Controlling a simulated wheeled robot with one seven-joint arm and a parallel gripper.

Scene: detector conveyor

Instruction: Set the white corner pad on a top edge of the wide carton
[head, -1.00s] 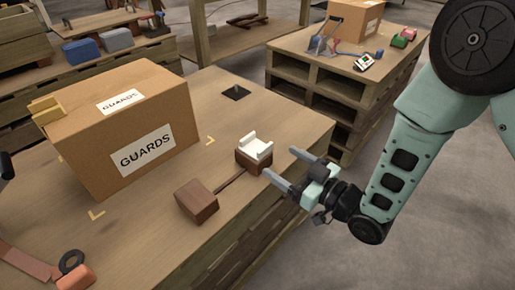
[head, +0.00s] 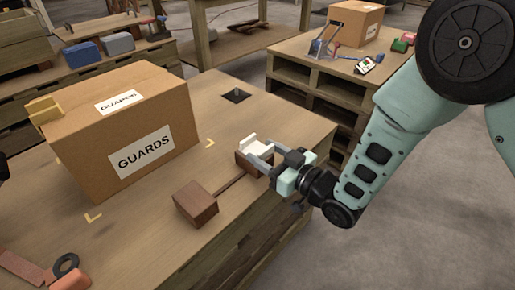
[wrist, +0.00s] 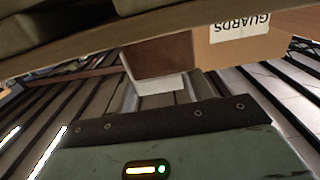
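The white corner pad (head: 250,143) sits on a brown block (head: 245,164) near the table's right edge. My gripper (head: 256,153) is at the pad, its two fingers apart, one on each side of it. In the wrist view, the white pad (wrist: 162,84) shows between the finger tips, in front of the brown block (wrist: 160,54); I see no clear grip on it. The wide carton (head: 85,150), labelled GUARDS, stands closed on the table to the left. A tan corner piece (head: 45,108) sits on its far left top edge. The carton also shows in the wrist view (wrist: 285,35).
A rod joins the block to a second brown block (head: 196,207) nearer me. A dark square plate with a peg (head: 236,96) lies behind. Yellow corner marks lie around the carton. A black ring (head: 66,264) and an orange item (head: 70,281) lie at front left.

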